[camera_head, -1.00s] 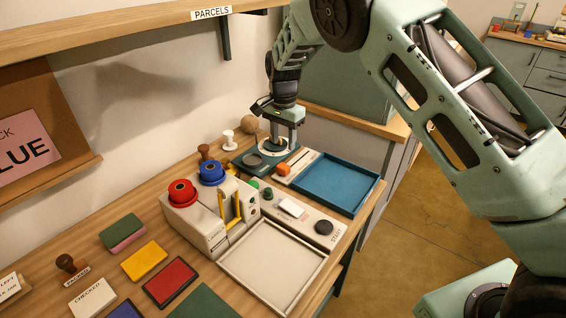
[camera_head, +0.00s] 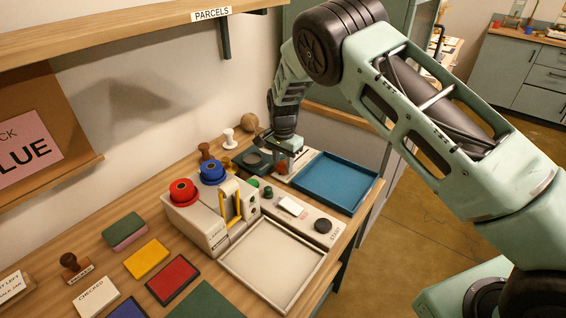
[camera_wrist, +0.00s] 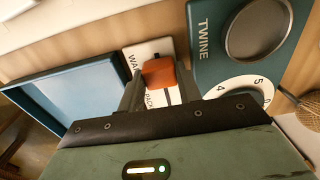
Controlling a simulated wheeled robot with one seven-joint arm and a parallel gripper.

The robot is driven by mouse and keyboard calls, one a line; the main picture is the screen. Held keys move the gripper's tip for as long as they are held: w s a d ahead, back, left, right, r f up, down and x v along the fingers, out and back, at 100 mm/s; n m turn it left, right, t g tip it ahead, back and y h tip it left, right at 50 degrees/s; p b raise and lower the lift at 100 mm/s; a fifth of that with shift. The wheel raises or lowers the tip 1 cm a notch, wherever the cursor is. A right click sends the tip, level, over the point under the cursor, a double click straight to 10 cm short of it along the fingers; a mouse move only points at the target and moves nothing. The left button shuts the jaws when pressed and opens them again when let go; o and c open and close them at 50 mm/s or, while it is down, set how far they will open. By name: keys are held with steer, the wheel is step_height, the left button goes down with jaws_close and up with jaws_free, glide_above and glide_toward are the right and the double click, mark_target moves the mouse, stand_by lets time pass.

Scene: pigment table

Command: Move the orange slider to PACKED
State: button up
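The orange slider (camera_wrist: 159,72) sits on a white label plate (camera_wrist: 140,50) in the wrist view. A word starting "WA" is beside its upper part, and part of "PACKED" shows lower down, by the dark slot. My gripper (camera_wrist: 160,84) is down at the slider, with one finger on each side of it. The fingers look very close to its sides; I cannot tell whether they press on it. In the head view my gripper (camera_head: 284,164) hides most of the slider.
The blue tray (camera_head: 338,207) lies right of the plate. The teal TWINE unit (camera_wrist: 212,70) with its round dial is on the other side. The START panel (camera_head: 318,240), the label machine with red and blue spools (camera_head: 205,225) and an empty pale tray (camera_head: 228,262) are nearer.

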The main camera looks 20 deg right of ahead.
jaws_close()
steer(key=w+d+b, duration=0.1)
steer(key=w+d, duration=0.3)
steer(key=d, duration=0.1)
steer(key=shift+d+b, duration=0.1)
steer(key=shift+b, duration=0.25)
steer(key=o, duration=0.5)
jaws_free()
steer(key=shift+o, duration=0.2)
steer(key=shift+r, duration=0.15)
step_height(320, 180, up, 17)
steer(key=b, duration=0.1)
steer(key=shift+b, duration=0.4)
steer(key=shift+r, duration=0.1)
